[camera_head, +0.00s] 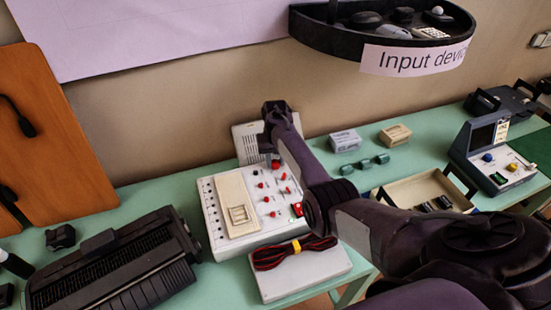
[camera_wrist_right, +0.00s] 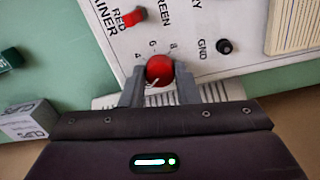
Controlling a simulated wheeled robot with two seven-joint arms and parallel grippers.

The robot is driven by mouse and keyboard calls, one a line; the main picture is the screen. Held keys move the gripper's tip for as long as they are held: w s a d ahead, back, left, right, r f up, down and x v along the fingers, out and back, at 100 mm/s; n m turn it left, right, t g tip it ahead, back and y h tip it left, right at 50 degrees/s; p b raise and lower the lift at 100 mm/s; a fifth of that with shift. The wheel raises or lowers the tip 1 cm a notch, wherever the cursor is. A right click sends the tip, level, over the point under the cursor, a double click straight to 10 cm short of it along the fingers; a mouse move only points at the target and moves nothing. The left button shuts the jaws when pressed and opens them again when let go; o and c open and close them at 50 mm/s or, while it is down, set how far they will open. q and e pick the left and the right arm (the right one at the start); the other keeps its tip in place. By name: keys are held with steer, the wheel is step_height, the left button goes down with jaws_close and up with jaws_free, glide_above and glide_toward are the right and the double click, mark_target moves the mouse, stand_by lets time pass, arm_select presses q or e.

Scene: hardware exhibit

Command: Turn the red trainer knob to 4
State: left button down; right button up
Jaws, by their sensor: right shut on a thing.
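The red trainer knob (camera_wrist_right: 159,69) is a round red dial on a white panel (camera_wrist_right: 215,18) in the right wrist view. The numbers 4, 6 and 8 are printed around its far side, with 4 at the left. A white pointer mark shows on the knob's near, lower-left part; its exact reading is unclear. My right gripper (camera_wrist_right: 160,88) is shut on the knob, one finger on each side. In the head view the right gripper (camera_head: 275,158) is at the back edge of the white trainer board (camera_head: 207,205) and mostly hides the knob. My left gripper is not in view.
A smaller red knob (camera_wrist_right: 133,17) and a black GND post (camera_wrist_right: 224,46) sit near the gripped knob. A pale grille box (camera_head: 245,143) stands behind the board. A pad with coiled leads (camera_head: 300,278), a typewriter-like machine (camera_head: 115,265) and a shallow tray (camera_head: 415,187) surround it.

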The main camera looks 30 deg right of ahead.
steer(key=m+p, duration=0.1)
steer(key=m, duration=0.2)
steer(key=shift+m, duration=0.3)
steer(key=m, duration=0.3)
steer(key=shift+m, duration=0.3)
steer(key=m, duration=0.3)
steer(key=shift+m, duration=0.4)
steer(key=m, duration=0.4)
steer(key=shift+m+b, duration=0.3)
steer(key=shift+b, duration=0.1)
steer(key=o, duration=1)
steer(key=shift+c, duration=0.2)
